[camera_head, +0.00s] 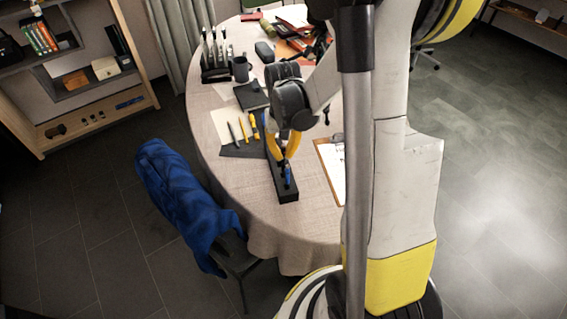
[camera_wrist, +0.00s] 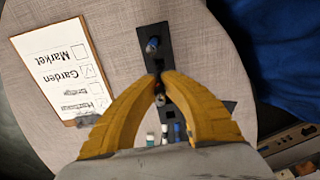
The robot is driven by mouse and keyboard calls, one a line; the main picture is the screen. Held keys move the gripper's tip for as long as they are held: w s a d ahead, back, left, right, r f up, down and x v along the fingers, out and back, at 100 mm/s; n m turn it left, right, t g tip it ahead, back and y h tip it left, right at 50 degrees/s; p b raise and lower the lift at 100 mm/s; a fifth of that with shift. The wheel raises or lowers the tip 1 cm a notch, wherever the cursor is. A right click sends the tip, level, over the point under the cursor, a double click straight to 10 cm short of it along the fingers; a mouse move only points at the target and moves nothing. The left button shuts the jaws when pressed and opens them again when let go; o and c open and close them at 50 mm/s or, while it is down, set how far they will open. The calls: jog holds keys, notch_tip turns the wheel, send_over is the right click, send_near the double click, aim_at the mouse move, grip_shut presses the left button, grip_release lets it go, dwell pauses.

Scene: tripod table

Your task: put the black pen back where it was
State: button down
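My gripper (camera_wrist: 160,82) is over the long black holder block (camera_wrist: 153,60), which has square slots and lies on the table. Its yellow fingers are nearly together around a slim dark thing, the black pen (camera_wrist: 160,98), seen almost end-on between them. In the head view, my gripper (camera_head: 284,154) is above the middle of the block (camera_head: 286,194) and hides part of it. I cannot tell whether the pen's lower end is in a slot. A blue pen (camera_wrist: 152,45) stands in the slot near the block's free end; it also shows in the head view (camera_head: 288,173).
A clipboard (camera_head: 329,168) with a written list lies right of the block. Several pens or markers, some yellow (camera_head: 243,130), lie to the left on a dark mat. A chair with a blue jacket (camera_head: 184,197) stands at the table's left.

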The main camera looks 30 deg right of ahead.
aim_at(284, 171)
jog(key=shift+f+b, duration=0.75)
jog(key=shift+f, duration=1.05)
jog(key=shift+f, duration=0.2)
jog(key=c, duration=1.6)
grip_release()
jog(key=shift+r, duration=0.1)
